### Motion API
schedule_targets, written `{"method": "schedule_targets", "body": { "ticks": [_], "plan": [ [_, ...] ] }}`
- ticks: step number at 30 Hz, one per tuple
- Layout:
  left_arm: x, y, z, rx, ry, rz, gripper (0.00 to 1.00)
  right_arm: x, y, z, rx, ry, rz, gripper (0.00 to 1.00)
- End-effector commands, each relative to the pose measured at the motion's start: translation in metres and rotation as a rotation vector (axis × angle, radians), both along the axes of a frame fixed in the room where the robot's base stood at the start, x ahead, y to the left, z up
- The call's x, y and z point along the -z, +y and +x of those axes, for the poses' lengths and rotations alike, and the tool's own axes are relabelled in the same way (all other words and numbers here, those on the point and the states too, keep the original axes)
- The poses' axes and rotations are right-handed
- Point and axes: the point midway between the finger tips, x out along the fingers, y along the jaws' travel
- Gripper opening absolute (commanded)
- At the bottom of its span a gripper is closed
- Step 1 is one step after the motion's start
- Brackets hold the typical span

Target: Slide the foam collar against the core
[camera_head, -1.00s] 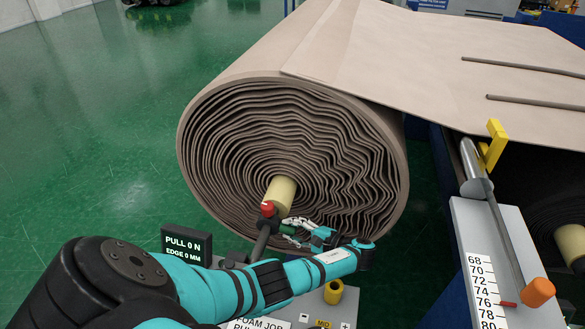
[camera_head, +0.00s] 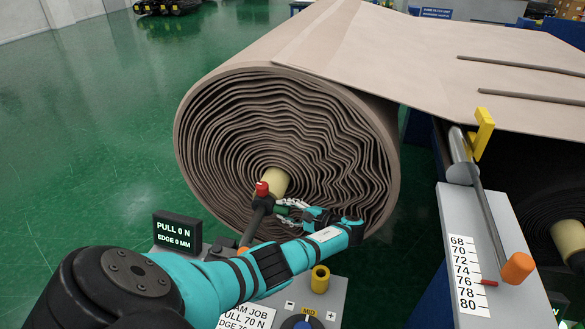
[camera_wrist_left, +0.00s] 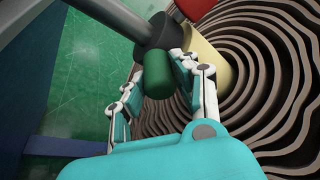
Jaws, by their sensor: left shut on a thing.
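A big brown roll (camera_head: 285,135) shows its layered, wavy end face, with a pale yellow core (camera_head: 273,183) at its middle. A dark shaft (camera_head: 254,217) with a red tip (camera_head: 262,188) stands in front of the core. My left gripper (camera_head: 287,209) is shut on a green handle (camera_wrist_left: 157,73) on the side of this shaft, beside the core. In the left wrist view, the core (camera_wrist_left: 203,52) is close behind the fingers. I cannot tell which part is the foam collar. My right gripper is not in view.
A small display (camera_head: 177,232) reads "PULL 0 N" and "EDGE 0 MM". A console (camera_head: 335,300) with a yellow hollow piece (camera_head: 320,279) and a dial is below the roll. At right, a scale panel (camera_head: 468,275) has an orange-knobbed lever (camera_head: 517,267). Green floor is open at left.

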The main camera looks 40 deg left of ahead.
Motion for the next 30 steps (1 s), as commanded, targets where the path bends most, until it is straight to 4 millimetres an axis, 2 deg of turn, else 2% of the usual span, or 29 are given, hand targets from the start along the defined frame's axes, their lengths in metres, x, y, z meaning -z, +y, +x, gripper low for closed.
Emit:
{"method": "schedule_targets", "body": {
  "ticks": [2, 7, 8, 12, 13, 18, 21, 23, 26, 30],
  "plan": [
    [-0.003, -0.002, 0.004, 0.009, -0.006, -0.002, 0.00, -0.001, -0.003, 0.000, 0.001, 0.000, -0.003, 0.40],
    [-0.003, -0.002, 0.005, 0.011, -0.009, -0.003, 0.00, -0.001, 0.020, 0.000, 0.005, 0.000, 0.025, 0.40],
    [-0.004, -0.002, 0.005, 0.011, -0.009, -0.003, 0.31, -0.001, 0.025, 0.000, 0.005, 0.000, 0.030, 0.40],
    [-0.004, -0.002, 0.004, 0.010, -0.009, -0.002, 0.49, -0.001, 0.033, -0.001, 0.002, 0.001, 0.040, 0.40],
    [-0.003, -0.002, 0.004, 0.009, -0.009, -0.002, 0.51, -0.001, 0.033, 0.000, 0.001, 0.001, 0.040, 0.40],
    [-0.003, -0.002, 0.003, 0.008, -0.006, -0.001, 0.51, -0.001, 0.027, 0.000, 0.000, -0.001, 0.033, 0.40],
    [-0.003, -0.003, 0.004, 0.008, -0.006, -0.002, 0.51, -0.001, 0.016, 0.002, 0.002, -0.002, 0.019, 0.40],
    [-0.004, -0.007, 0.005, 0.009, -0.006, -0.002, 0.51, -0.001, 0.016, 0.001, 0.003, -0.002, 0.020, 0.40],
    [-0.006, -0.020, 0.008, 0.010, -0.007, -0.005, 0.51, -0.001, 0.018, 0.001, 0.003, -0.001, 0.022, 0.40],
    [-0.012, -0.048, 0.013, 0.011, -0.007, -0.004, 0.51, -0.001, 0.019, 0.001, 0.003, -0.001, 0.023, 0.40]
  ]
}}
